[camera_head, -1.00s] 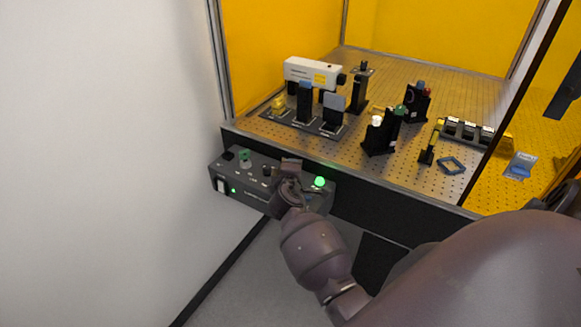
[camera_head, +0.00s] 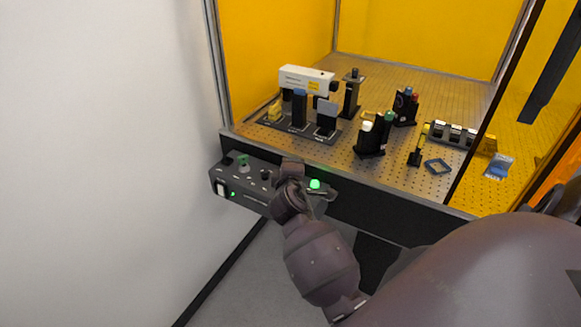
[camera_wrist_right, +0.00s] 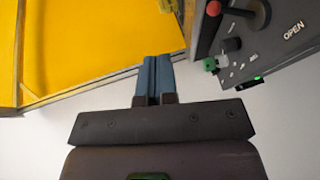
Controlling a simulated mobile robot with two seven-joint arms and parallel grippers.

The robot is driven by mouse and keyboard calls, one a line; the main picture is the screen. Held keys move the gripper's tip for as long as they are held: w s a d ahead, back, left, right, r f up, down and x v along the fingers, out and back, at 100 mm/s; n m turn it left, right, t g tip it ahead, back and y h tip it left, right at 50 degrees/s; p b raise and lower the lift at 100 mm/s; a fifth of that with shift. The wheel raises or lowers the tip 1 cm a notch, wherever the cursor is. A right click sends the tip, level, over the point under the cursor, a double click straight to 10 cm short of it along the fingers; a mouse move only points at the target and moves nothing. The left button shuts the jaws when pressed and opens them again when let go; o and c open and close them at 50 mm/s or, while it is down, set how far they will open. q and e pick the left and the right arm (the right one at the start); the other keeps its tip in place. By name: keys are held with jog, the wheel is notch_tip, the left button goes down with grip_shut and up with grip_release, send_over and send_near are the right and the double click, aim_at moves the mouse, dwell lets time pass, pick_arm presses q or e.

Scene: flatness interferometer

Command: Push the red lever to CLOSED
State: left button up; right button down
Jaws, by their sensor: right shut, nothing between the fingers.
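The lever's red ball knob (camera_wrist_right: 213,8) shows at the top edge of the right wrist view, on a dark control box (camera_wrist_right: 275,45). The word OPEN is printed on the box near the lever. The lever cannot be made out in the head view, where my right arm covers part of the same box (camera_head: 236,182). My right gripper (camera_wrist_right: 153,80) is shut and empty, with its blue-grey fingers together. It is to the left of the knob in the wrist view, apart from it. In the head view my right gripper (camera_head: 292,168) is over the box, its fingertips hidden. My left gripper is out of view.
A green knob (camera_wrist_right: 209,63) and a black knob (camera_wrist_right: 232,44) stand on the box near the lever. A lit green button (camera_head: 315,184) is beside my wrist. The perforated bench (camera_head: 350,170) with optics rises behind the box; a white wall (camera_head: 100,150) is at left.

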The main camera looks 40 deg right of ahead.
jog(key=shift+s+a+r, duration=0.3)
jog(key=shift+s+r, duration=0.2)
jog(key=shift+r, duration=0.05)
jog(key=shift+s+a+r, duration=0.3)
jog(key=shift+s+r, duration=0.15)
jog(key=shift+r, duration=0.1)
jog(key=s+a+f+m+t+y, duration=0.3)
jog(key=a+f+m+y, duration=0.35)
jog(key=a+y, duration=0.2)
jog(key=s+a+f+m+g+y+b, duration=0.1)
jog(key=s+a+f+g+b, duration=0.1)
jog(key=s+f, duration=1.3)
jog(key=s+g, duration=0.1)
jog(key=s, duration=0.2)
jog(key=shift+f+y, duration=0.3)
jog(key=shift+y, duration=0.05)
jog(key=shift+m, duration=0.25)
